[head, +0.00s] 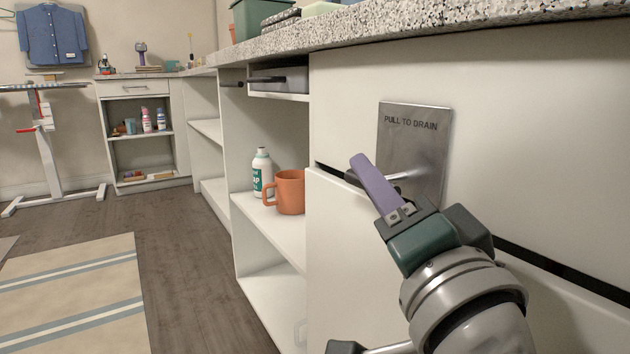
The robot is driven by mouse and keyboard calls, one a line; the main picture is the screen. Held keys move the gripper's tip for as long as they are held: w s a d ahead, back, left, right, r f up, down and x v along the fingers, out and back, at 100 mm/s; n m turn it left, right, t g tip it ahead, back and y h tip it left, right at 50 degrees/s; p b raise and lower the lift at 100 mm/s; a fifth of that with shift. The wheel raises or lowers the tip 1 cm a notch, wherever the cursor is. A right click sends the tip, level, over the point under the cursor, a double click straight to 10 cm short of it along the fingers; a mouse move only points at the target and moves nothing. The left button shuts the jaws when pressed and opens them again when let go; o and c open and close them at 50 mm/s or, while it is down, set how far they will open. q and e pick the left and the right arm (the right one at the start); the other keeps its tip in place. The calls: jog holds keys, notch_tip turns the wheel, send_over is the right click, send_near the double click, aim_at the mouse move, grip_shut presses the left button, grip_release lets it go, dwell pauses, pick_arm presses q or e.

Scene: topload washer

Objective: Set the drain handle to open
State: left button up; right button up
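A metal plate (430,150) marked "PULL TO DRAIN" is set on the white front panel at the right of the head view. A short metal rod (400,176) sticks out from it toward me and to the left, with a dark end (351,177); this looks like the drain handle. My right gripper (366,172) is in front of the plate. Its purple finger crosses in front of the rod and hides part of it. Only one finger shows clearly, so I cannot tell whether it grips the handle. My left gripper is not in view.
A speckled countertop (400,27) overhangs above. Open shelves to the left hold an orange mug (290,191) and a white bottle (262,172). Another dark-ended metal bar (385,349) shows at the bottom edge. The floor (185,270) at left is open, with a striped rug (70,285).

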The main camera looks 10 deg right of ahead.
jog(key=shift+r, duration=0.15)
grip_shut()
jog(key=shift+r, duration=0.2)
dwell(0.6)
